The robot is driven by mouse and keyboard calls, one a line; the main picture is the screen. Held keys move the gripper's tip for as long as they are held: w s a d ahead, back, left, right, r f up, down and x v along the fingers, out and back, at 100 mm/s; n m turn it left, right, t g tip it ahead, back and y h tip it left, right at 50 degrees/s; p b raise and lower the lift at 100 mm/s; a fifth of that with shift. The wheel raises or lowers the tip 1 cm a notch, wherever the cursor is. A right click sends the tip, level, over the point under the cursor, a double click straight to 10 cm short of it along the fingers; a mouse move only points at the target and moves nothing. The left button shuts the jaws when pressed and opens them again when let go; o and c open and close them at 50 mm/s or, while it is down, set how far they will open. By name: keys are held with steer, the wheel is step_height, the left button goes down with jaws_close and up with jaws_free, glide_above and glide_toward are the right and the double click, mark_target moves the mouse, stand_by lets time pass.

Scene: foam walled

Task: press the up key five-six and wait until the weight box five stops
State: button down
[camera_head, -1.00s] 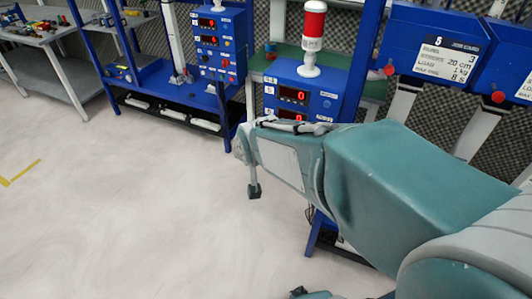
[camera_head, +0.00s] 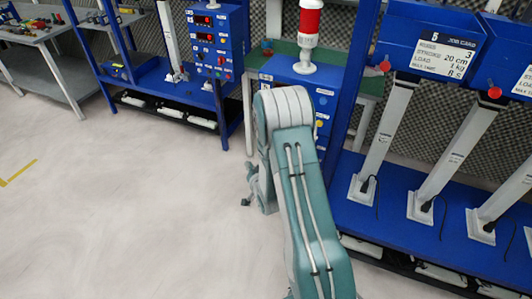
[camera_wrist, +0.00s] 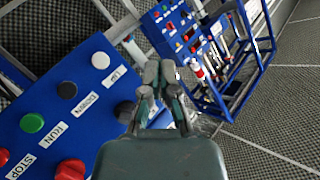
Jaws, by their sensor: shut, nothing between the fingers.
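The blue control box (camera_head: 330,78) stands under a red and white beacon in the head view, mostly hidden behind my arm. In the wrist view a blue key panel (camera_wrist: 60,70) fills the left side. It has a white key (camera_wrist: 100,60) beside a label that seems to read UP, a black key (camera_wrist: 66,90) by DOWN, a green key (camera_wrist: 32,122) by RUN and a red key by STOP. My gripper (camera_wrist: 160,72) is shut and empty, just right of the panel; I cannot tell if it touches anything. No weight box is clearly identifiable.
A blue rig with job card 5 (camera_head: 447,55) and several pale slanted columns (camera_head: 455,155) stands at right. The beacon (camera_head: 308,30) tops the control box. Another blue control box (camera_head: 217,40) stands at left. The floor (camera_head: 120,210) at left is clear.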

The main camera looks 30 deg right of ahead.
steer(key=shift+m+t, duration=0.4)
steer(key=shift+m, duration=0.1)
steer(key=f, duration=0.1)
steer(key=s+f, duration=0.1)
steer(key=f, duration=0.1)
steer(key=shift+s+d+f, duration=0.3)
steer(key=shift+f, duration=0.05)
steer(key=w+d, duration=0.5)
steer(key=d, duration=0.2)
steer(key=shift+w, duration=0.25)
stand_by(0.8)
steer(key=shift+w+d+r, duration=0.1)
steer(key=shift+w+d, duration=0.1)
steer(key=shift+d, duration=0.1)
